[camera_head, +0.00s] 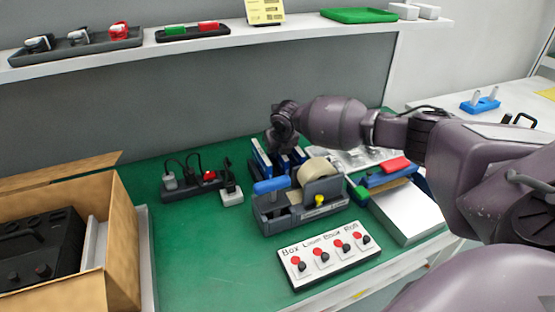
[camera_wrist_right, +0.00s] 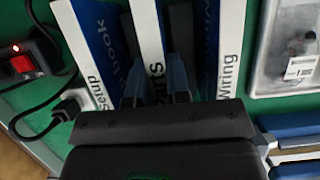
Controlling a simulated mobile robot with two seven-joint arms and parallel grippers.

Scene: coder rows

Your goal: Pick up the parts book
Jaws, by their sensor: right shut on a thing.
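The parts book (camera_wrist_right: 148,45) stands spine toward the camera in the right wrist view, with "Parts" lettered on its white spine. My right gripper (camera_wrist_right: 156,82) has a finger on each side of it and is shut on it. The blue setup book (camera_wrist_right: 97,40) is on its left and the wiring book (camera_wrist_right: 229,45) on its right. In the head view my right gripper (camera_head: 283,142) is over the row of blue and white books, hiding much of them. My left gripper is not in view.
A grey tray with a tape roll (camera_head: 314,172) stands just in front of the books. A power strip (camera_head: 192,186) with cables lies to the left. A labelled button panel (camera_head: 328,255) is at the front, a cardboard box (camera_head: 124,245) at the left. A shelf (camera_head: 225,40) runs above.

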